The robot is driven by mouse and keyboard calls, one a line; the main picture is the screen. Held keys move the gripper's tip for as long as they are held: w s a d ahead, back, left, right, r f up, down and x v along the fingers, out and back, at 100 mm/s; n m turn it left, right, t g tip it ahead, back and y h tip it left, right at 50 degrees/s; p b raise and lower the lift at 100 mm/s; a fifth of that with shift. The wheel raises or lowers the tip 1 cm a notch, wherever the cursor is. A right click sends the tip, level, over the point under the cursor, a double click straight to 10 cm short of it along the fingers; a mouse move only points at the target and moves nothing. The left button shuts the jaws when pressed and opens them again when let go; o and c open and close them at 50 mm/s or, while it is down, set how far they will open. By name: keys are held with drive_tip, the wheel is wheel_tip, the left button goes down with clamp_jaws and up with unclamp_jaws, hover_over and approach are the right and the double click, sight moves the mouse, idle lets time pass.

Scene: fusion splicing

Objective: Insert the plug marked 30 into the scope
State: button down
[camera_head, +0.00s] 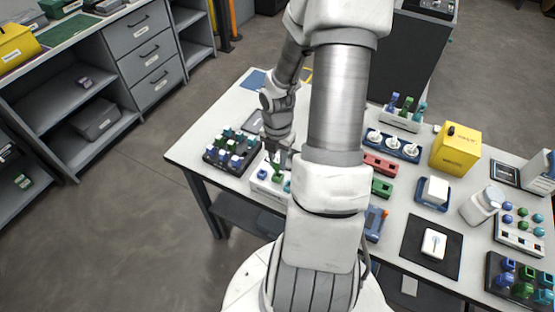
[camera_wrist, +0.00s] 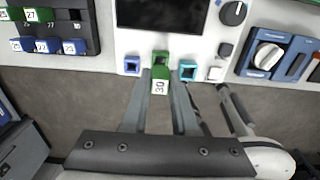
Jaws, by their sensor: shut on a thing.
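The plug marked 30 (camera_wrist: 160,86), green with a white label, is between the fingers of my gripper (camera_wrist: 161,76) in the wrist view. My gripper is shut on it. The scope (camera_wrist: 206,37) is a white box with a dark screen. Along its near edge are a blue port (camera_wrist: 132,65), a green port (camera_wrist: 161,57) and a teal port (camera_wrist: 188,70). The plug lines up with the green port at its near side; I cannot tell whether it is inside. In the head view my arm partly hides the scope (camera_head: 255,185).
A dark rack of numbered plugs (camera_wrist: 88,38) stands left of the scope; it also shows in the head view (camera_head: 211,158). A blue device with a white knob (camera_wrist: 268,56) is to the right. The white table (camera_head: 190,152) holds several other fixtures; floor lies before its edge.

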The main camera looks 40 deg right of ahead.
sight(278, 169)
drive_tip(key=shift+f, duration=0.15)
drive_tip(key=shift+f+b, duration=0.3)
drive_tip(key=shift+f, duration=0.15)
drive_tip(key=shift+f, duration=1.3)
idle(2.0)
drive_tip(key=c, duration=0.6)
unclamp_jaws()
drive_tip(key=shift+r, duration=0.1)
wheel_tip(278, 169, up, 6)
drive_tip(key=p, duration=0.6)
